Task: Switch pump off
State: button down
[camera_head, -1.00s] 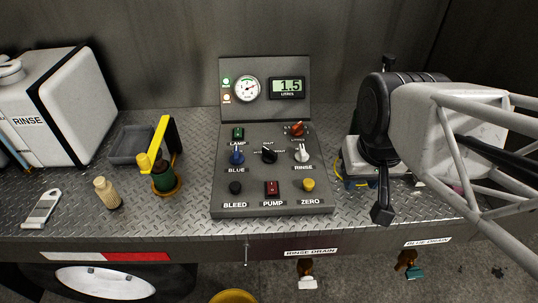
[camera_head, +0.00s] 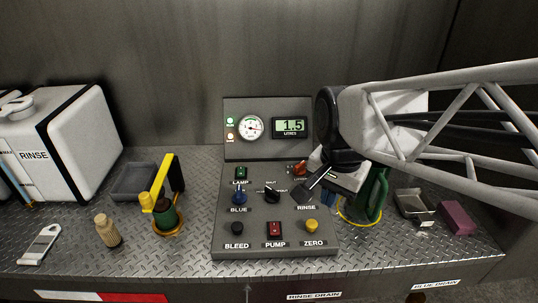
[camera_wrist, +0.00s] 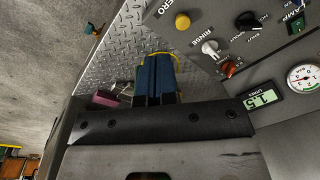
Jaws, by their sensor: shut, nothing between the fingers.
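The red PUMP switch (camera_head: 274,229) sits low in the middle of the sloped control panel (camera_head: 228,215), between the black BLEED knob (camera_head: 237,228) and the yellow ZERO button (camera_head: 311,226). I cannot tell its rocker position. In the wrist view the fingers (camera_wrist: 158,75) point past the white RINSE knob (camera_wrist: 210,47); the PUMP switch is out of that view.
A blue knob (camera_head: 239,196) and a black selector (camera_head: 271,194) stand up from the panel. The display (camera_head: 290,127) reads 1.5 litres beside a round gauge (camera_head: 250,128). A yellow-handled pump (camera_head: 165,215) is left; a grey tray (camera_head: 414,206) and pink block (camera_head: 457,217) are right.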

aim_at(277, 233)
jog(key=w+a+f+m+g, duration=0.2)
jog(key=w+a+m, duration=0.5)
jog(key=a+m, duration=0.2)
jog(key=shift+w+a+f+m+g, duration=0.3)
jog(key=shift+w+a+m, duration=0.1)
jog(key=shift+m, duration=0.3)
jog(key=shift+f, duration=0.1)
jog(key=f, duration=0.4)
jog(key=s+f, duration=0.1)
jog(key=f, duration=0.4)
jog(key=s+f, duration=0.1)
jog(key=f, duration=0.3)
jog(key=shift+f, duration=0.35)
